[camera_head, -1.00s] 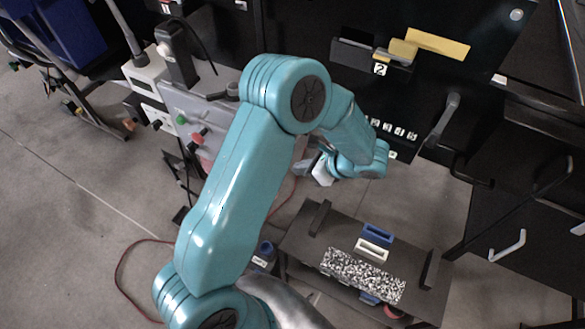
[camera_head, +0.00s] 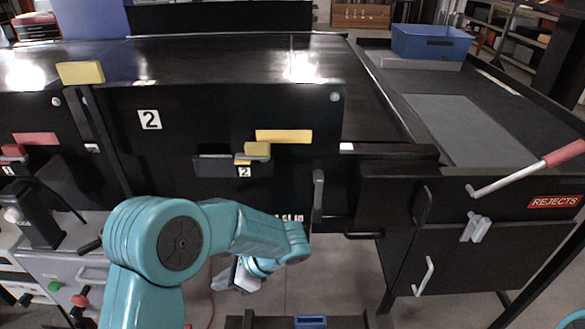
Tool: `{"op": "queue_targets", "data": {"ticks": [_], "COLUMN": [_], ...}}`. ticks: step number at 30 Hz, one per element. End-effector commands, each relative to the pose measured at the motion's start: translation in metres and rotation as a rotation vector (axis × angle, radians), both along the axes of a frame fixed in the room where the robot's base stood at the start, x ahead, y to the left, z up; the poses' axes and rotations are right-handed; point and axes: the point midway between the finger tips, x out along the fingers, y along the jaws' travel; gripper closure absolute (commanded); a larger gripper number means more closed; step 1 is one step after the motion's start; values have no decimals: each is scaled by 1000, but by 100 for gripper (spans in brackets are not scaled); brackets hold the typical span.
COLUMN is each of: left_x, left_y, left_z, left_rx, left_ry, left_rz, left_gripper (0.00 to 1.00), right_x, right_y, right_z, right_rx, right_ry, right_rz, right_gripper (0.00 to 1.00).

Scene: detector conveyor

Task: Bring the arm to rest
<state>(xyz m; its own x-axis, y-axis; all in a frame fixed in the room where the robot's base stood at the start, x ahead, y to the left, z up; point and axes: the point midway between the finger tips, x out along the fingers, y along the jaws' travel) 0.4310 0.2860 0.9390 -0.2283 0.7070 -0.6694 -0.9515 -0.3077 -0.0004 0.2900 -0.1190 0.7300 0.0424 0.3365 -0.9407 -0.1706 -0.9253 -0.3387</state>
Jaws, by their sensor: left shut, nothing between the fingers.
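My left arm is teal and comes in from the lower left, bent at the elbow. Its left gripper (camera_head: 223,279) hangs below the wrist at the bottom centre left. The fingers are pale grey, shut and empty, clear of the panel in front and above the low bench. My right gripper is out of view; only a small teal bit of that arm shows at the bottom right corner.
A black conveyor front (camera_head: 225,120) with yellow handles spans the left and middle. A dark low bench (camera_head: 345,322) shows at the bottom edge. At right are a black cabinet (camera_head: 455,262), a red-gripped lever (camera_head: 530,170), a REJECTS sign (camera_head: 554,201) and a blue bin (camera_head: 430,42).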

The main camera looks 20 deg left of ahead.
Motion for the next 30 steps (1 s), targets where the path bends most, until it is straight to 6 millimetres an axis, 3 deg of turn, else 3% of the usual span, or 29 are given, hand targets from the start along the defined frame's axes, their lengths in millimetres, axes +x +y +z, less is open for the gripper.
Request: {"op": "queue_targets", "data": {"ticks": [4,7,12,15,18,24,30], "left_x": [-7,-29,-94,-121,-135,-142,-143], "left_y": [-6,-26,-101,-143,-168,-172,-165], "left_z": [-17,-59,-145,-174,-190,-206,-210], "left_rx": [-53,-201,-580,-735,-809,-793,-766], "left_ry": [5,7,-47,-133,-252,-492,-583], "left_rz": [16,82,420,707,997,1386,1486], "left_gripper": [100,100,100,100,100,100,100], "right_x": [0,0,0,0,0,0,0], "right_y": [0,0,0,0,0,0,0], "right_z": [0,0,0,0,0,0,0], "right_rx": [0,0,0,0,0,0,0], "right_ry": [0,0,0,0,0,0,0], "right_rz": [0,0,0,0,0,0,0], "right_gripper": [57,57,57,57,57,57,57]}}
